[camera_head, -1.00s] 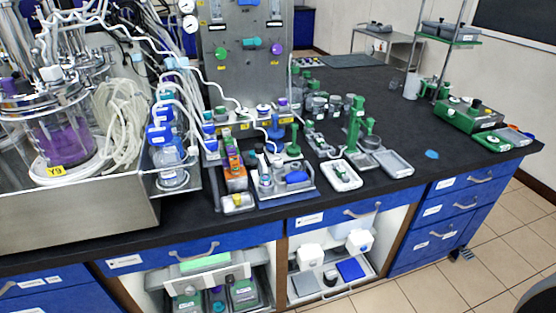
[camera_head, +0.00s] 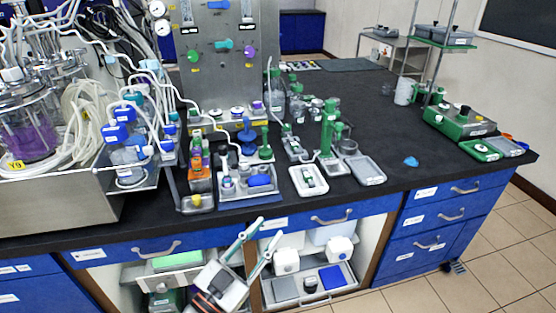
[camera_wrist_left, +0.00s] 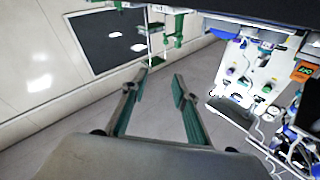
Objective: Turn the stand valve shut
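A green stand (camera_head: 328,130) with a tall column stands upright on the dark bench, right of the middle in the head view. I cannot tell for certain whether the stand valve is on it; small green parts are beside the column. My left gripper (camera_head: 272,229) is low in front of the bench, below the worktop edge and well apart from the stand. Its two fingers are spread and empty. The same open fingers show in the left wrist view (camera_wrist_left: 160,77), with floor and wall beyond them. My right gripper is not in view.
A steel panel (camera_head: 213,82) with green, teal and purple knobs rises behind the bench. A blue tray (camera_head: 250,199) and a white tray (camera_head: 309,180) lie near the front edge. A green device (camera_head: 459,122) is at right.

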